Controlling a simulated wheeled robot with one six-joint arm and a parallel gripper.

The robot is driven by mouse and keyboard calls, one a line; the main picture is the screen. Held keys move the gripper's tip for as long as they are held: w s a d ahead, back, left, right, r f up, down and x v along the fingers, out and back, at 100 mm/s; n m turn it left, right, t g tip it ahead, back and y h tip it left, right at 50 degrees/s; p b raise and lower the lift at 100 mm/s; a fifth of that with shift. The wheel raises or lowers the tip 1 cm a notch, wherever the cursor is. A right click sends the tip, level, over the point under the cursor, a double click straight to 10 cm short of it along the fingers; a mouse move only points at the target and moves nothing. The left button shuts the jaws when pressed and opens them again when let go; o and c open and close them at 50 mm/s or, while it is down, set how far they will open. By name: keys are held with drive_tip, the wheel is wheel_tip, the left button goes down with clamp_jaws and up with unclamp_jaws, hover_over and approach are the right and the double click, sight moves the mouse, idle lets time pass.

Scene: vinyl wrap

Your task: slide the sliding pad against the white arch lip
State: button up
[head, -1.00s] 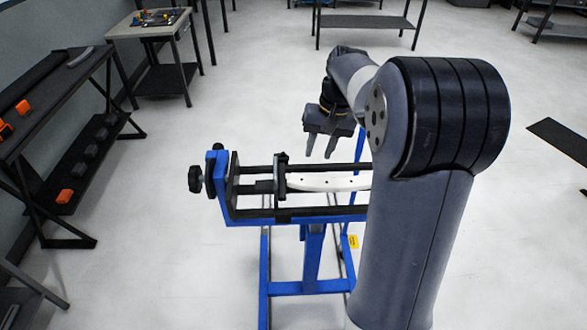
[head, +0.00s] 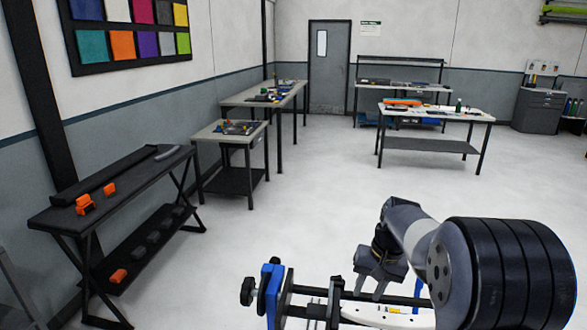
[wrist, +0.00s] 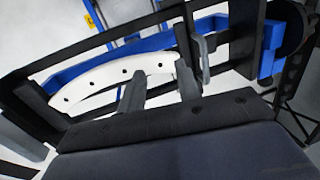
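The white arch lip (head: 388,317) is a curved white strip with small dark holes, on the blue and black stand at the bottom of the head view. It also shows in the wrist view (wrist: 98,80). A dark upright jaw (head: 335,302) stands at its left end, with a grey upright piece (wrist: 201,55) near the lip's end in the wrist view; I cannot tell surely which is the sliding pad. My gripper (head: 372,287) is above the lip, fingers pointing down. In the wrist view its fingers (wrist: 160,88) are apart with nothing between them, overlapping the lip in the picture.
The stand's blue end frame (head: 270,290) and black knob (head: 247,291) are at its left. A black rack (head: 110,195) with orange blocks is at the left wall. Worktables (head: 435,112) stand farther back. Open floor lies between.

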drive_tip(key=w+a+f+p, duration=0.1)
drive_tip(key=w+a+f, duration=0.15)
drive_tip(key=f, duration=0.35)
wheel_tip(320, 180, up, 6)
drive_tip(key=shift+s+d+r+b, duration=0.2)
drive_tip(key=shift+s+d+b, duration=0.1)
drive_tip(key=shift+b, duration=0.1)
